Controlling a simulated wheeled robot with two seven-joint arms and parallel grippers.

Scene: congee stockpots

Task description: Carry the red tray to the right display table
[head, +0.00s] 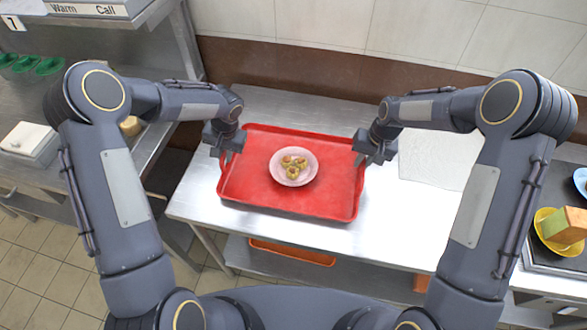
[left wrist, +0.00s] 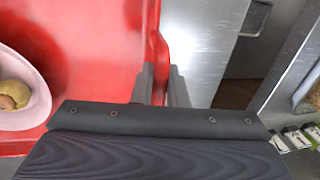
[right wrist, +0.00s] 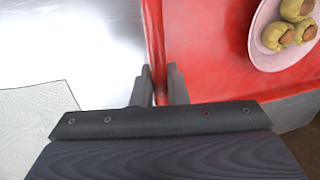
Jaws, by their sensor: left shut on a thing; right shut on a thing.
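The red tray (head: 250,190) is in the middle of the head view, over the steel table. A pink plate (head: 293,180) with several small yellow-brown food pieces sits on it. My left gripper (head: 228,156) is shut on the tray's left rim; the left wrist view shows the rim between its fingers (left wrist: 162,85). My right gripper (head: 364,157) is shut on the tray's right rim; the right wrist view shows that rim between its fingers (right wrist: 160,88). I cannot tell whether the tray touches the table or hangs just above it.
The steel table (head: 290,232) has bare room around the tray. A pale sheet (head: 440,158) lies on its right part. A yellow plate with a block (head: 566,226) stands on a surface at the far right. A steel counter with green dishes (head: 48,66) is at the left.

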